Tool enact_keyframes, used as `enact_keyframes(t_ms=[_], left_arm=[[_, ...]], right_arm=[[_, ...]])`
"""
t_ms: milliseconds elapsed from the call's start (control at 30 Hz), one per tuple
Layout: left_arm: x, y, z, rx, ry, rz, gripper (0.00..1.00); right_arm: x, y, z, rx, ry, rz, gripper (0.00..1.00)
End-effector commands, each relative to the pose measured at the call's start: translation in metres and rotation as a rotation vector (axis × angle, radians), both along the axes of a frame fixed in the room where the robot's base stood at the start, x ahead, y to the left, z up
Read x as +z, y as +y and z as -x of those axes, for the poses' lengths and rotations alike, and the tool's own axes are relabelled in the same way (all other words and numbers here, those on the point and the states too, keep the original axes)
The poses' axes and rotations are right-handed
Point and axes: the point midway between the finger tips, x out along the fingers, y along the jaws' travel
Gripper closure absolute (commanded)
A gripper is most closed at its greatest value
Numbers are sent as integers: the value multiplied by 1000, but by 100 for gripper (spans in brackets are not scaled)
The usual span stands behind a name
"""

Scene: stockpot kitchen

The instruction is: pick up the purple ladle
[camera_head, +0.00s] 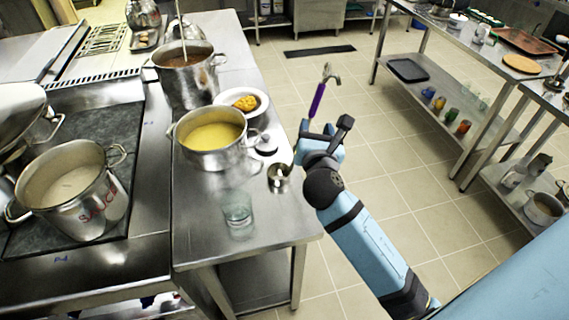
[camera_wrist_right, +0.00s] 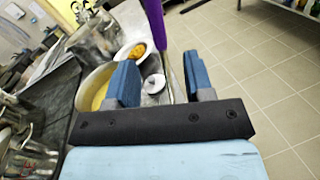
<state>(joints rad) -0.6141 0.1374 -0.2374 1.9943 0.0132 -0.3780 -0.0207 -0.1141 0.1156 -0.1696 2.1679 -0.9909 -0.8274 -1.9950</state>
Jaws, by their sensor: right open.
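The purple ladle (camera_head: 317,100) stands tilted at the right edge of the steel counter, its hooked metal end up. Its lower end is near a small shiny steel round shape (camera_head: 278,180); I cannot tell if that is its bowl or a holder. My right gripper (camera_head: 316,130) is open just below the purple grip in the head view. In the right wrist view, the purple handle (camera_wrist_right: 155,25) runs down between the two blue fingers of the right gripper (camera_wrist_right: 160,62), with no clear contact. My left gripper is not in view.
On the counter (camera_head: 205,225) are a pot of yellow soup (camera_head: 212,160), a taller pot (camera_head: 185,95), a plate of orange food (camera_head: 262,103), a white-and-black small item (camera_head: 265,146) and a clear glass (camera_head: 238,220). Tiled floor (camera_head: 410,170) is open to the right.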

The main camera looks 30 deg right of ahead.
Motion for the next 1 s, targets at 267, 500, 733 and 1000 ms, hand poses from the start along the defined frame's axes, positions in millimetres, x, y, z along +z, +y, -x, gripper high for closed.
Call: enact_keyframes(t_ms=[267, 500, 733, 1000], left_arm=[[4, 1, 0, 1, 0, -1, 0], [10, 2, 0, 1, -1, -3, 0], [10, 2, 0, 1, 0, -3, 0], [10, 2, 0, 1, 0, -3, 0]], right_arm=[[0, -13, -25, 1, 0, 0, 52], [-1, -28, -54, -1, 1, -1, 52], [-3, -36, -70, 1, 1, 0, 52], [-3, -36, -69, 1, 1, 0, 73]])
